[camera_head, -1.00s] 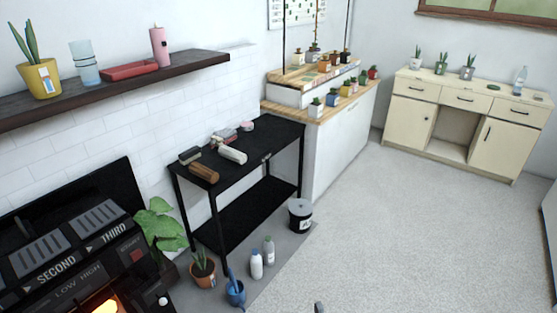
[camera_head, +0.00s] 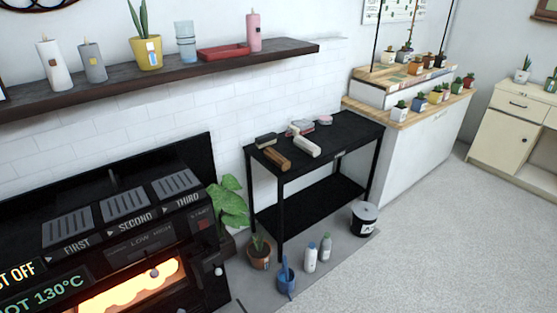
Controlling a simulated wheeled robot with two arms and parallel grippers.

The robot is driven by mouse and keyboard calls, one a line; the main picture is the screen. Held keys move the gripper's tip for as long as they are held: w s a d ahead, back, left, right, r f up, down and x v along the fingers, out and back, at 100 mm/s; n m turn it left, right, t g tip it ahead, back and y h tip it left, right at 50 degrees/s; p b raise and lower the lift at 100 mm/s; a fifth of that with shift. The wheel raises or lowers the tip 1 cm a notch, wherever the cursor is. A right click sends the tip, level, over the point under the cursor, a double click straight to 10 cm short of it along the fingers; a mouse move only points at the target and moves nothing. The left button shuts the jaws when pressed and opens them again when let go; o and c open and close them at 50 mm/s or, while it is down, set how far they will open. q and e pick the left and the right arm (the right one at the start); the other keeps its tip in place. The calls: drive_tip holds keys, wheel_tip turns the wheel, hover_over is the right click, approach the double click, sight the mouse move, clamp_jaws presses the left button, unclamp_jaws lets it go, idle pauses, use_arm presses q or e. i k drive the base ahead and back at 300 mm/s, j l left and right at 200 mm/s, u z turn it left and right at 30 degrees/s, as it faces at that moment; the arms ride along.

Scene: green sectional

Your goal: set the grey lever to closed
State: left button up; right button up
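A black machine (camera_head: 135,252) with a glowing orange window (camera_head: 130,290) fills the lower left. Its top has grey slotted panels above the labels FIRST, SECOND and THIRD. A small grey ball-like knob (camera_head: 154,273) shows in front of the window, and another pale knob (camera_head: 218,271) is at the machine's right edge. A thin dark stick (camera_head: 113,177) stands up behind the panels. I cannot tell which of these, if any, is the grey lever, and no closed marking is readable. Neither of my grippers is in view.
A black two-tier table (camera_head: 315,150) with brushes and blocks stands right of the machine. On the floor are a leafy plant (camera_head: 230,205), a potted plant (camera_head: 260,254), a blue can (camera_head: 286,277), bottles (camera_head: 310,258) and a bucket (camera_head: 364,218). The right floor is clear.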

sight(154, 273)
drive_tip(key=u, duration=1.15)
drive_tip(key=i+j, duration=0.2)
drive_tip(key=j, duration=0.15)
drive_tip(key=i+j+u, duration=0.15)
drive_tip(key=j, duration=0.25)
drive_tip(key=i, duration=0.1)
